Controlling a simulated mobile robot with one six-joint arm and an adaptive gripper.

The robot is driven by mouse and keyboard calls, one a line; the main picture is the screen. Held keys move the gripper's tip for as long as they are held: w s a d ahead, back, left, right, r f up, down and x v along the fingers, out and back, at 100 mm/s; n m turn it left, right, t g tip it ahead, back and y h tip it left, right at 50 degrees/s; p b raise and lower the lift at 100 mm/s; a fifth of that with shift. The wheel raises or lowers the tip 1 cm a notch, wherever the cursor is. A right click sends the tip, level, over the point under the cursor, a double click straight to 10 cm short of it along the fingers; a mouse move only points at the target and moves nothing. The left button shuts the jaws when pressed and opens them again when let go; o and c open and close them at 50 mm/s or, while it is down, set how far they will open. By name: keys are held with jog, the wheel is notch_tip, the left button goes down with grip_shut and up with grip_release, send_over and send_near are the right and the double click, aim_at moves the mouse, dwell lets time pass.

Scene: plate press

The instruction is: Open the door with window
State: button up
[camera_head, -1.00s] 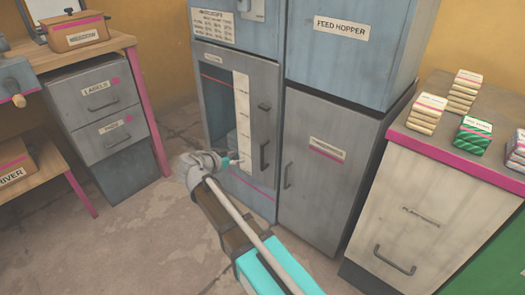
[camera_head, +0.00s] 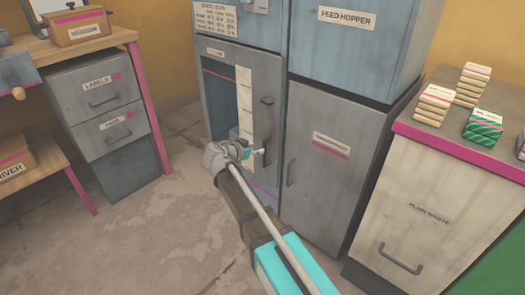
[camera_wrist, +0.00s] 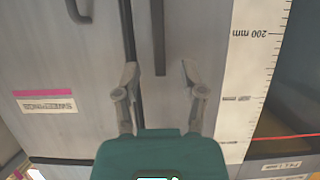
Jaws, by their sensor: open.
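The door with window (camera_head: 225,65) is a grey cabinet door with a tall window and a white millimetre scale strip. It looks closed. Its dark vertical handle (camera_head: 267,115) is on the right side of the door. My gripper (camera_head: 257,152) is in front of the door near the handle's lower end. In the wrist view, the gripper (camera_wrist: 160,72) is open, with one finger on each side of the handle (camera_wrist: 158,30). The handle's end lies between the fingertips. I cannot tell whether either finger touches it. The strip (camera_wrist: 255,60) and window edge show at right.
A grey cabinet door (camera_head: 325,165) with its own handle (camera_head: 290,172) stands right beside it. The feed hopper (camera_head: 350,50) is above. A counter (camera_head: 470,155) with stacked packets stands at right, drawers (camera_head: 100,95) at left. The floor (camera_head: 150,230) is clear.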

aim_at(263, 147)
jog(key=shift+b+x, duration=0.8)
jog(key=shift+x, duration=1.9)
grip_shut()
